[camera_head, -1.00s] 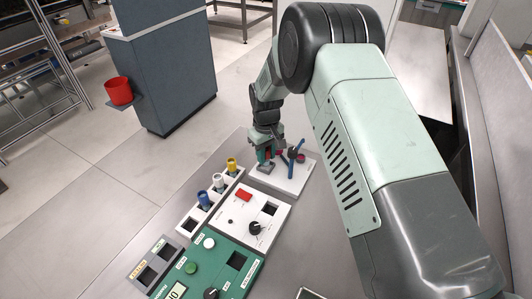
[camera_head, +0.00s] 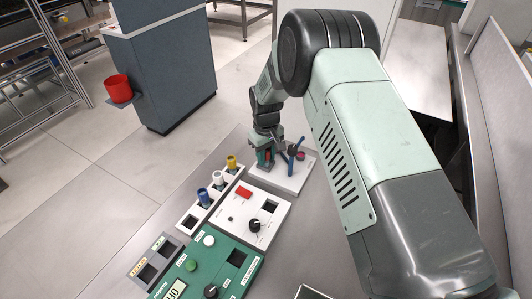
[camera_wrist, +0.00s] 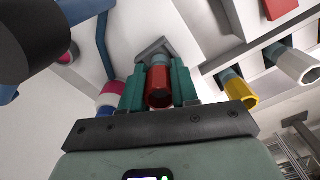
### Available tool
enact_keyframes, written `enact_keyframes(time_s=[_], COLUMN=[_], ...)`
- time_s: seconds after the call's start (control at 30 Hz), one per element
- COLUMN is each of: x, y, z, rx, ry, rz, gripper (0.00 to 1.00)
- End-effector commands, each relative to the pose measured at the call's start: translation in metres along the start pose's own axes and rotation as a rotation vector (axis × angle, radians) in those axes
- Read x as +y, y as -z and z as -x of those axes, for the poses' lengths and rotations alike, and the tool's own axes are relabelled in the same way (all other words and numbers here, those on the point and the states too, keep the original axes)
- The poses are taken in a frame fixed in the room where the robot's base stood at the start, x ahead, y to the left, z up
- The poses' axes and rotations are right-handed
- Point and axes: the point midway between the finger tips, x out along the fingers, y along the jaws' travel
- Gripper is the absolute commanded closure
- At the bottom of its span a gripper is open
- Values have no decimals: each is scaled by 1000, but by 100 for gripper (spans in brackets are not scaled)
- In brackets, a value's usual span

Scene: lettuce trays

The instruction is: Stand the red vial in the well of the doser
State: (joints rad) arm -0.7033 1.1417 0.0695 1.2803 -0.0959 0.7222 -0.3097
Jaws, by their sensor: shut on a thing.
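The red vial shows in the wrist view (camera_wrist: 159,88), its red cap toward the camera and its grey-teal body pointing away. My gripper (camera_wrist: 158,86), with teal fingers, is shut on it; in the head view my gripper (camera_head: 265,160) is low over the left part of a white plate (camera_head: 291,185). A grey angular block (camera_wrist: 154,48) is just beyond the vial's far end. I cannot tell whether the vial is inside it or only in front of it. No label shows which unit is the doser. A white unit (camera_head: 270,229) with a dark square well stands in front of the plate.
A blue stand (camera_head: 291,163) and a pink-capped item (camera_head: 300,156) are close to the right of my gripper. A white rack (camera_head: 184,223) to the left holds yellow (camera_head: 231,162), white (camera_head: 217,178) and blue (camera_head: 203,195) vials. A green unit (camera_head: 226,268) is nearer.

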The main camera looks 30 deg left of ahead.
Motion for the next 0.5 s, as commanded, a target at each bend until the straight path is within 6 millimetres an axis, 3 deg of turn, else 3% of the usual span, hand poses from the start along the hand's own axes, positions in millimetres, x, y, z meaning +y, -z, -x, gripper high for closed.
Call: enact_keyframes(time_s=[0.4,0.43,0.5], x=[0,0,0], y=[0,0,0], z=[-4,-4,-4], rx=[0,0,0], ry=[0,0,0], rz=[0,0,0], gripper=[100,69,59])
